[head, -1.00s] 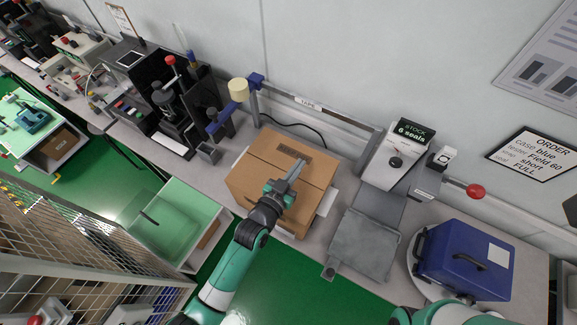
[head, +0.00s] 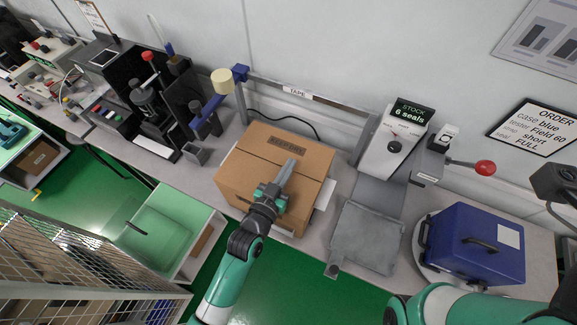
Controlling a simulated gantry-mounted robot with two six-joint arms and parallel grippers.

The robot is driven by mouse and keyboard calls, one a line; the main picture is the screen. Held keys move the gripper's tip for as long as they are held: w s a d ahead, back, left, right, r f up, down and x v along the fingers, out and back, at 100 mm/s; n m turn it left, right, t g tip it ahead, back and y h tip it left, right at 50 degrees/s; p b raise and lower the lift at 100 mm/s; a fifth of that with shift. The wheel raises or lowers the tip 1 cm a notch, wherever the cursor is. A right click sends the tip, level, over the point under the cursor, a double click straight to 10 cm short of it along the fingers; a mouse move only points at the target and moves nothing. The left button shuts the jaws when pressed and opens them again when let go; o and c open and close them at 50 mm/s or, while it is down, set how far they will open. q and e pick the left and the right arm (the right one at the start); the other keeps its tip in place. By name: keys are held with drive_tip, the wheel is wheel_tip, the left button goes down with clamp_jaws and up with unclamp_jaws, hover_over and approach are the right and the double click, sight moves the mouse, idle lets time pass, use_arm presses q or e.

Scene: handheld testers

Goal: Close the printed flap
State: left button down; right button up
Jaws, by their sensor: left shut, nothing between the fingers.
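A brown cardboard box (head: 240,170) stands on the bench in the middle of the head view. Its far top flap carries dark print (head: 288,143) and looks flat, meeting the near flap along a seam across the top. My left gripper (head: 288,164) is shut and empty, with its fingertips over the box top by the seam, just on the near side of the print. I cannot tell whether the fingertips touch the cardboard. The gripper and wrist hide part of the near flap.
A grey plate (head: 365,240) and a stock dispenser (head: 393,145) stand right of the box. A blue case (head: 475,245) sits farther right. A post with a cream roller (head: 222,80) rises behind left. A green bin (head: 160,240) is at lower left.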

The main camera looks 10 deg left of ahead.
use_arm(q)
drive_tip(key=shift+s, duration=0.1)
drive_tip(key=shift+s+a, duration=0.1)
drive_tip(key=shift+s, duration=0.25)
drive_tip(key=p+v, duration=0.2)
drive_tip(key=v, duration=0.8)
drive_tip(key=shift+s+a, duration=0.15)
drive_tip(key=shift+s, duration=0.2)
drive_tip(key=shift+r, duration=0.1)
